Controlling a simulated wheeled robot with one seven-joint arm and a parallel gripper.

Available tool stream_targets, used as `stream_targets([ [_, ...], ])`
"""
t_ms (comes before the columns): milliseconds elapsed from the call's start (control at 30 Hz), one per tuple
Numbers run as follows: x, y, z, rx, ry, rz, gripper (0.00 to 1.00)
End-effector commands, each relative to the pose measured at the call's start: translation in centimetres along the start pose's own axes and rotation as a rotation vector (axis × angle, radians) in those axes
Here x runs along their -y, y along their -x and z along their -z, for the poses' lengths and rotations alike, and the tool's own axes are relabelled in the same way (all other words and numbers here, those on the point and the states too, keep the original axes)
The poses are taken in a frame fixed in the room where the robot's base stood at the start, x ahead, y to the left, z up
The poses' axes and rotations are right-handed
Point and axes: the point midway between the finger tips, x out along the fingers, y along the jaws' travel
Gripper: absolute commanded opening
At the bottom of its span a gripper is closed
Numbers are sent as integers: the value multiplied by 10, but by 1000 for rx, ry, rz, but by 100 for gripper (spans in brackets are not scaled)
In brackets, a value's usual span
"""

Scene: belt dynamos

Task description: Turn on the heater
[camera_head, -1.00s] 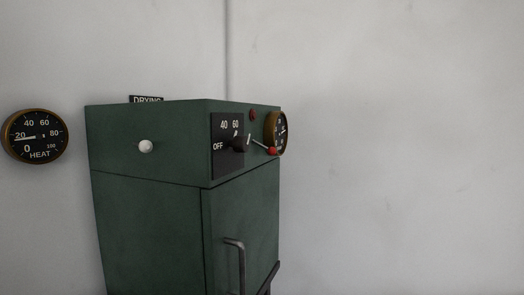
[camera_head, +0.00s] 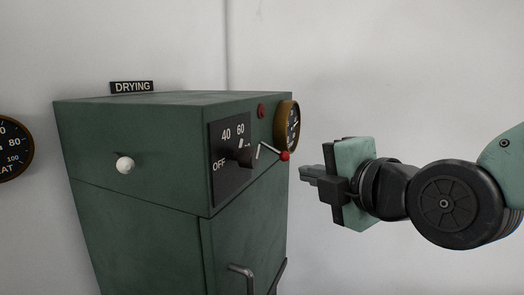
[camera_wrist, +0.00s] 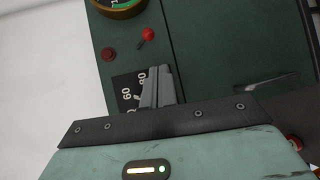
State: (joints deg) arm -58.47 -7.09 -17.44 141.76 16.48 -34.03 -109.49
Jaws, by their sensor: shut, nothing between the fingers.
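The green cabinet (camera_head: 130,135) under a DRYING sign (camera_head: 132,87) fills the left and middle of the head view. Its front has a dark dial plate (camera_head: 222,187) marked OFF, 40 and 60, with a black knob (camera_head: 243,157) on it; I cannot tell the knob's exact setting. A lever with a red ball end (camera_head: 285,156) sticks out to the right of the plate. My gripper (camera_head: 303,172) is shut and empty, in front of the panel, apart from the lever in the head view. In the wrist view its fingers (camera_wrist: 158,74) cover part of the dial plate (camera_wrist: 122,82); the knob is hidden.
A red button (camera_head: 261,111) and a round gauge (camera_head: 288,126) sit higher on the panel. A white ball knob (camera_head: 125,165) is on the cabinet's side. A door handle (camera_head: 243,272) is below. The HEAT gauge (camera_head: 12,150) is on the wall, cut off at left.

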Motion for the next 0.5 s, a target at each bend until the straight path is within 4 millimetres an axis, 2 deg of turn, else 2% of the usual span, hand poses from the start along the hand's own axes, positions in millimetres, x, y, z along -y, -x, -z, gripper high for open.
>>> stream_targets([
  [133, -9, 0, -4, 14, 43, -30, 0],
  [500, -9, -2, -4, 15, 46, -31, 0],
])
